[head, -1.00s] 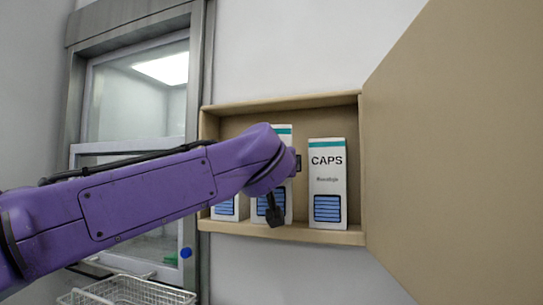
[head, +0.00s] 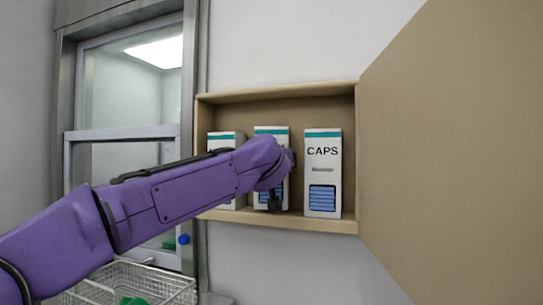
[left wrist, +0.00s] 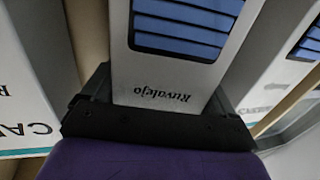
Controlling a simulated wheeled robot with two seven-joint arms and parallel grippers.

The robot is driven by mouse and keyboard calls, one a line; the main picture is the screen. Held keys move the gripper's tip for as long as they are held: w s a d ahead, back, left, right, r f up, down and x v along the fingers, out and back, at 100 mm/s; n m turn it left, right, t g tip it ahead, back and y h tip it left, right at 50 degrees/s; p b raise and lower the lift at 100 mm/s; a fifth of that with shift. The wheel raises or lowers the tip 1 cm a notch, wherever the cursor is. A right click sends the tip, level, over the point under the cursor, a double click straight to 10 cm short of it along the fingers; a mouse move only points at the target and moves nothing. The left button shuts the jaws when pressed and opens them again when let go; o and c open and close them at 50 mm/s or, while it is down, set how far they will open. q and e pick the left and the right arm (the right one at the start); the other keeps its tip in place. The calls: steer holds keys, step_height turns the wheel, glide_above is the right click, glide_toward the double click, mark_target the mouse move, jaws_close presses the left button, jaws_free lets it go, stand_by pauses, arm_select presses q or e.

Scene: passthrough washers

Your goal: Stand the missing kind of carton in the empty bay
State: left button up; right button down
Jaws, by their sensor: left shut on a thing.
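A white carton with a teal top band (head: 272,131) stands upright, as far as I can see, between two other cartons in the tan cabinet (head: 275,92). My left gripper (head: 285,178) is shut on it; my arm hides its middle. In the left wrist view my left gripper (left wrist: 155,95) has a finger on each side of this carton (left wrist: 185,70), which shows blue bars and small upside-down print. The right carton (head: 322,170) reads CAPS. The left carton (head: 226,137) is largely behind my arm. Whether the held carton rests on the shelf is unclear.
A large tan panel (head: 455,150) stands open at the right of the cabinet. A framed sash window (head: 125,132) is at the left. A wire basket (head: 135,282) with something green sits below it. A gap remains between the middle and right cartons.

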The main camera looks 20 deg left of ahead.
arm_select(q)
steer(key=shift+w+f, duration=0.1)
steer(key=shift+f, duration=0.05)
steer(key=o, duration=0.9)
steer(key=shift+o, duration=1)
steer(key=shift+w+f, duration=0.1)
steer(key=b+v, duration=0.4)
steer(key=v, duration=0.6)
steer(key=shift+s, duration=0.2)
steer(key=shift+s+d, duration=0.1)
steer(key=shift+s, duration=0.05)
